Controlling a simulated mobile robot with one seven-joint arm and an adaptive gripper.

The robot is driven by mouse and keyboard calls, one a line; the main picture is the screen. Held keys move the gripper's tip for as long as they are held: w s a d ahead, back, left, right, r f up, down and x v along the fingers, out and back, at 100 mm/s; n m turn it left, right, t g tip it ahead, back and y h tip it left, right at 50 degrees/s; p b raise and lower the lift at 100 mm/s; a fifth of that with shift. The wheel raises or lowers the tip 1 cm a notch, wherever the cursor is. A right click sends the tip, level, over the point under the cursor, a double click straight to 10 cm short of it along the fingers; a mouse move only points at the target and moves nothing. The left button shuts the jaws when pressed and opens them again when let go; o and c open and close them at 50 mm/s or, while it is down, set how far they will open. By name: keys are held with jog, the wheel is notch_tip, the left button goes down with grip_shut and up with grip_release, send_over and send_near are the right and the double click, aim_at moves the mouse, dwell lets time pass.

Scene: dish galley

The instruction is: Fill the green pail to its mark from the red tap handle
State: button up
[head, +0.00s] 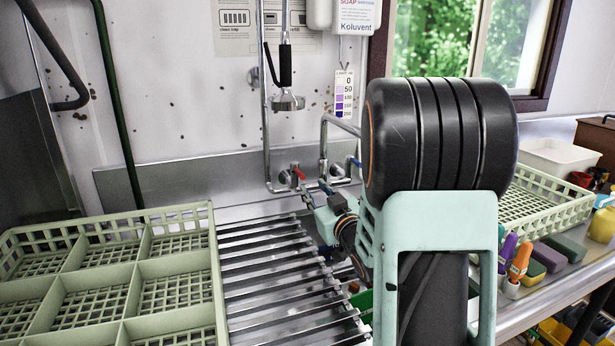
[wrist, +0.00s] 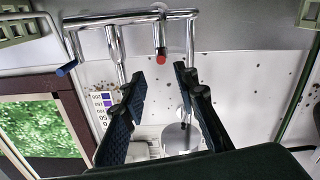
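The red tap handle (head: 298,173) sits on the chrome pipework at the back wall. In the wrist view, the red handle (wrist: 160,59) lies just beyond and between my fingertips, apparently not gripped. My gripper (head: 318,192) is close to the handle, at its lower right in the head view. In the wrist view, my gripper (wrist: 160,76) has its two dark fingers spread, with nothing between the pads. The green pail (head: 361,304) shows only in part at the sink, behind my arm. Its mark and water level are hidden.
A blue tap handle (head: 357,162) is right of the red one; it also shows in the wrist view (wrist: 67,69). A spray head (head: 287,102) hangs above. A pale green rack (head: 215,275) stands left of the metal slats (head: 255,280). Bottles and sponges line the right counter.

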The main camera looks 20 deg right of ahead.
aim_at(304, 178)
jog(key=w, duration=1)
jog(key=shift+a, duration=0.1)
jog(key=shift+c, duration=0.2)
grip_shut()
